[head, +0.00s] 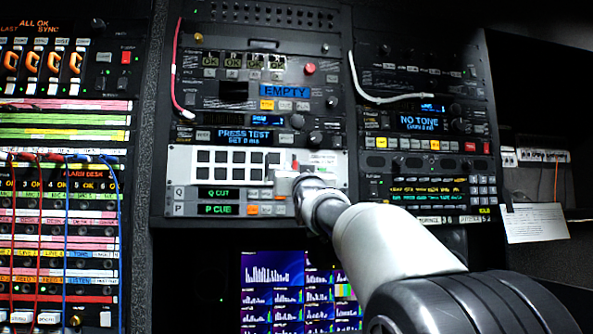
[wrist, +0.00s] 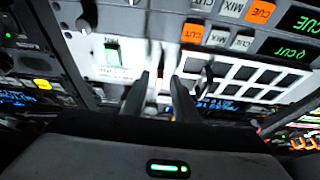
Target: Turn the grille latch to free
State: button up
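A white grille panel (head: 222,182) with rows of black square openings sits in the middle rack. It shows upside down in the wrist view (wrist: 188,62). I cannot tell the grille latch for certain. A small red piece (head: 295,165) shows at the right of the openings, just above my gripper (head: 284,180). In the wrist view, a small dark lever-like piece (wrist: 207,79) stands by the openings, right of my fingers. My gripper (wrist: 162,78) points at the panel with its two dark fingers apart and nothing seen between them. Contact with the panel cannot be told.
Q CUT and P CUE displays (head: 220,192) with buttons lie just below the grille. A PRESS TEST display (head: 245,135) and knobs lie above. A pale cable (head: 360,85) hangs at the upper right; patch cables (head: 66,230) hang at the left. Monitors (head: 290,290) sit below.

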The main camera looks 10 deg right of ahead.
jog(key=shift+s, duration=0.1)
jog(key=b+v, duration=0.3)
jog(key=v, duration=1.4)
jog(key=shift+b, duration=0.35)
jog(key=shift+f, duration=0.1)
jog(key=s+f+g, duration=0.4)
jog(key=f, duration=0.8)
jog(key=s+f+g, duration=0.4)
jog(key=s+f, duration=0.1)
jog(key=f, duration=0.7)
jog(key=s+f+g+p, duration=0.2)
jog(key=s+f+g, duration=0.7)
jog(key=s+f, duration=1.1)
notch_tip(320, 180, up, 18)
jog(key=p, duration=1.8)
jog(key=shift+w+d, duration=0.2)
jog(key=shift+w, duration=0.05)
